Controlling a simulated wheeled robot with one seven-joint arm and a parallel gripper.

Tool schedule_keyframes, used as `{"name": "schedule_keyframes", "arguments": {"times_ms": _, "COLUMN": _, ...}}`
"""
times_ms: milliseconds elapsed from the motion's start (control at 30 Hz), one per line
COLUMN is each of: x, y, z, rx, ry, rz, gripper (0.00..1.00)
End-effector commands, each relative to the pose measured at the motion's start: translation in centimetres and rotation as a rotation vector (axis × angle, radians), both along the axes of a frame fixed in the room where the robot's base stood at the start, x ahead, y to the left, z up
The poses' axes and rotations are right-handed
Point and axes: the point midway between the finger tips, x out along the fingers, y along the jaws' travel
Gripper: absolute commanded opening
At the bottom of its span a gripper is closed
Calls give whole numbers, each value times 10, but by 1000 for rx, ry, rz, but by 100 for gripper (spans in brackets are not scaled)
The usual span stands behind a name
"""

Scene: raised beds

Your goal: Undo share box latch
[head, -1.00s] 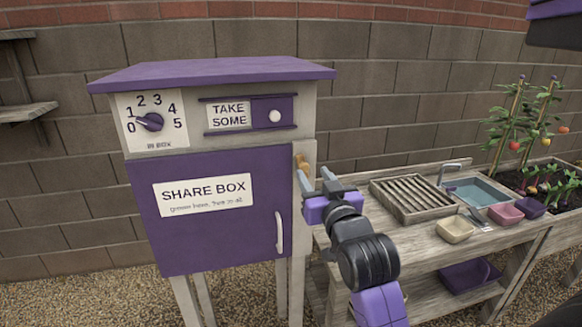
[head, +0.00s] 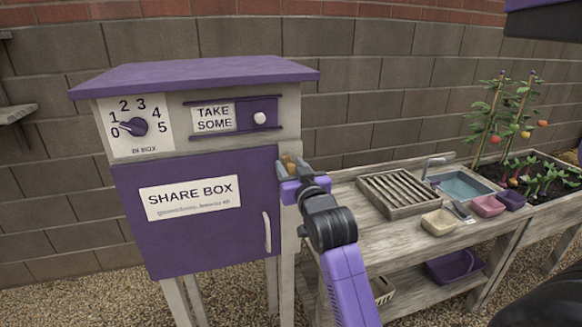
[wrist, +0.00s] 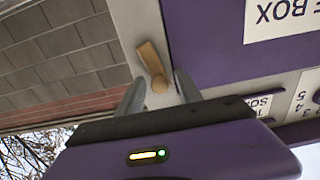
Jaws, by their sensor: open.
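The share box (head: 200,235) is a purple cabinet on pale legs, with a shut purple door and a white door handle (head: 267,232). Its latch is a small wooden turn piece (head: 288,163) on the pale frame at the door's right edge, largely hidden behind my gripper in the head view. In the wrist view the latch (wrist: 151,58) shows as a tan bar with a round knob at one end, set slantwise. My gripper (wrist: 156,92) is open, its two grey fingers on either side of the knob end. I cannot tell whether they touch it.
A wooden bench (head: 400,255) with a slatted rack (head: 400,192), a sink (head: 460,186) and small bowls stands right of the box. A planter (head: 545,190) is farther right. Gravel lies in front. A dial and a "TAKE SOME" slider are above the door.

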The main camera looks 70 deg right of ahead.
Motion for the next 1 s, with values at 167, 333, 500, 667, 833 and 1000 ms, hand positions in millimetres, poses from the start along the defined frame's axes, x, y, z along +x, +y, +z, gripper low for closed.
{"name": "schedule_keyframes", "arguments": {"times_ms": 167, "x": 0, "y": 0, "z": 0, "rx": 0, "ry": 0, "rz": 0, "gripper": 24}}
{"name": "schedule_keyframes", "arguments": {"times_ms": 333, "x": 0, "y": 1, "z": 0, "rx": 0, "ry": 0, "rz": 1, "gripper": 0}}
{"name": "schedule_keyframes", "arguments": {"times_ms": 500, "x": 1, "y": 1, "z": 0, "rx": 1, "ry": -2, "rz": 4, "gripper": 0}}
{"name": "schedule_keyframes", "arguments": {"times_ms": 667, "x": 0, "y": 0, "z": 2, "rx": 56, "ry": -68, "rz": 7, "gripper": 0}}
{"name": "schedule_keyframes", "arguments": {"times_ms": 833, "x": -4, "y": -3, "z": 2, "rx": 143, "ry": -169, "rz": 8, "gripper": 0}}
{"name": "schedule_keyframes", "arguments": {"times_ms": 1000, "x": -6, "y": -4, "z": 2, "rx": 169, "ry": -199, "rz": 8, "gripper": 0}}
